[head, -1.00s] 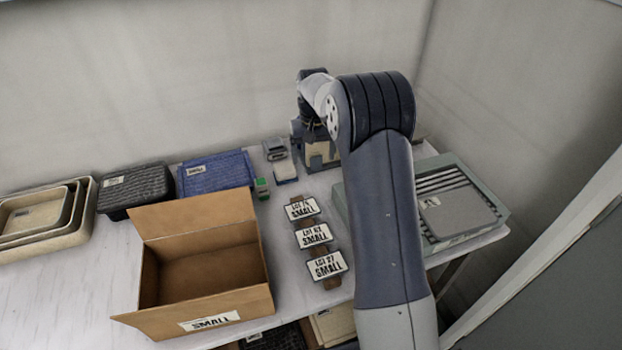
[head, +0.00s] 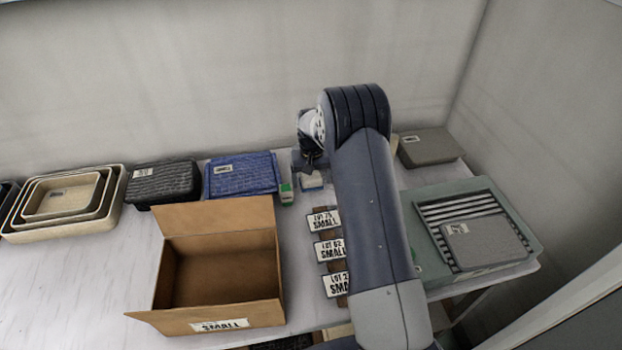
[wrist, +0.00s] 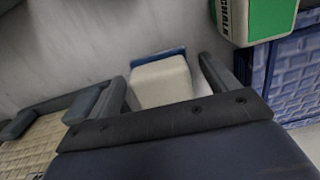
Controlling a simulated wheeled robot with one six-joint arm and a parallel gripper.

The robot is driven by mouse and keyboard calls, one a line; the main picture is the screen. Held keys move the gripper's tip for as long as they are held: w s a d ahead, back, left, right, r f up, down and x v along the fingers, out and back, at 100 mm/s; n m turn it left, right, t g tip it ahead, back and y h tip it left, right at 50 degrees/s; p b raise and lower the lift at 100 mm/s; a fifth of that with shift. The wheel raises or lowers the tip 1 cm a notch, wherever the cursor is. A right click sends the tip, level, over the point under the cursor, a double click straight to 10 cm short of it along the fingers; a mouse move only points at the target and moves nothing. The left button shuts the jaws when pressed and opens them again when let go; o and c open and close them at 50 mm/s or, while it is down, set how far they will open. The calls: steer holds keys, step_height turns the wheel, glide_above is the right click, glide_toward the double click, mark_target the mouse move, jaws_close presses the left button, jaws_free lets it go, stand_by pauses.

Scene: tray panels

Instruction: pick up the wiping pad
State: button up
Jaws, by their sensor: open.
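The wiping pad appears to be the pale cream block with a blue backing (wrist: 160,84) in the wrist view. It lies on the pale table, between and just beyond the fingers of my open gripper (wrist: 162,72). I cannot tell whether either finger touches it. In the head view the pad (head: 312,181) shows as a small white and blue piece beside my arm, partly hidden. My gripper (head: 309,160) is above it there, mostly hidden by the wrist.
A green chalk box (head: 286,193) stands just left of the pad, near a blue textured tray (head: 241,175). An open cardboard box (head: 220,270) and label plates (head: 328,250) are nearer. A grey-green tray (head: 470,188) is right. A cream woven thing (wrist: 35,145) shows in the wrist view.

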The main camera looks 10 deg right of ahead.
mark_target(312, 177)
steer(key=shift+c, duration=0.5)
steer(key=c, duration=1)
step_height(312, 177, up, 10)
steer(key=shift+b, duration=0.65)
